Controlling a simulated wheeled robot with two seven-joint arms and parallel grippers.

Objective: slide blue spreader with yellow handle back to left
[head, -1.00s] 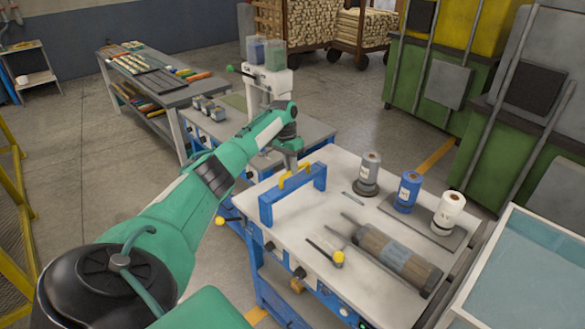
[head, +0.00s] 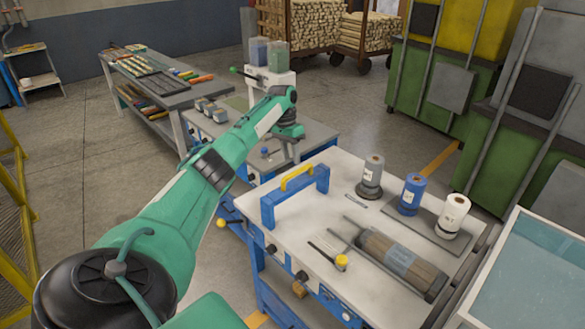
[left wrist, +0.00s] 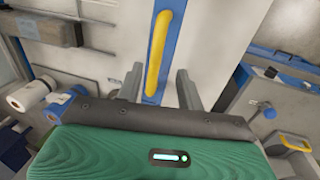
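The blue spreader (head: 283,202) with its yellow handle (head: 297,178) stands upright on the left part of the pale worktable (head: 345,225). In the left wrist view the yellow handle (left wrist: 160,45) runs along the blue bar (left wrist: 177,30). My left gripper (left wrist: 158,87) is open; its two grey fingers lie on either side of the handle's lower end in that picture, and nothing is gripped. In the head view the left gripper (head: 291,148) is beyond and above the handle, apart from it; its fingertips are hard to make out. My right gripper is not in view.
Grey, blue and white spools (head: 411,194) stand at the table's right rear. A second bench (head: 225,125) with a white dispenser (head: 268,80) lies behind the left arm.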

